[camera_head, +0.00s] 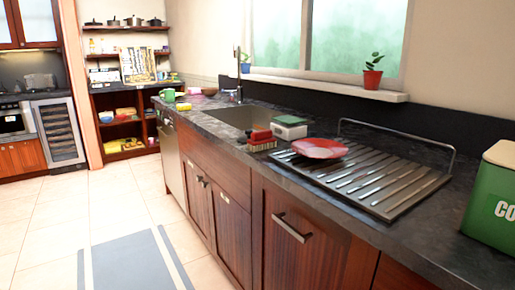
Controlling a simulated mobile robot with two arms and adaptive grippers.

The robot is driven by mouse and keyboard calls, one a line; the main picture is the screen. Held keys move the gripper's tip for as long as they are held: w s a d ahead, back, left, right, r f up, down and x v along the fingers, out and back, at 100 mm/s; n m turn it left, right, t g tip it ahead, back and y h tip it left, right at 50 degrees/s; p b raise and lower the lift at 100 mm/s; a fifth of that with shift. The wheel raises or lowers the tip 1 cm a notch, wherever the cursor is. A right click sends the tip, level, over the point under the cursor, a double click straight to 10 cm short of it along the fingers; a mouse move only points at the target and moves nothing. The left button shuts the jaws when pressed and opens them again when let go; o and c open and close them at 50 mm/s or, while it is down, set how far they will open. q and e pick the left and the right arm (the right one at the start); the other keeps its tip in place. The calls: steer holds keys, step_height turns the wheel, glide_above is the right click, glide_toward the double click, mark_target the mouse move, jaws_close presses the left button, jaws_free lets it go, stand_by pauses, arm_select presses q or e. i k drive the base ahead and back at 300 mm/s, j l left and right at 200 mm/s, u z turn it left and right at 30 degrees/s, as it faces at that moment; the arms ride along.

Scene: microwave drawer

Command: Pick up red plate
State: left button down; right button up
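A red plate (319,148) with a paler, pinkish middle lies on the far left part of the grey ridged drying rack (402,200), on the dark counter right of the sink. Nothing is seen holding it. Neither of my grippers shows in the head camera view.
A red-topped brush (261,138) and a green and white box (290,127) stand between the plate and the sink (236,117). A metal rail (398,131) runs behind the rack. A green canister (491,203) stands at the right.

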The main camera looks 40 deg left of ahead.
mark_target(318, 149)
steer(key=u, duration=0.95)
steer(key=i+j+z, duration=0.25)
steer(key=i+j, duration=0.1)
steer(key=j, duration=0.1)
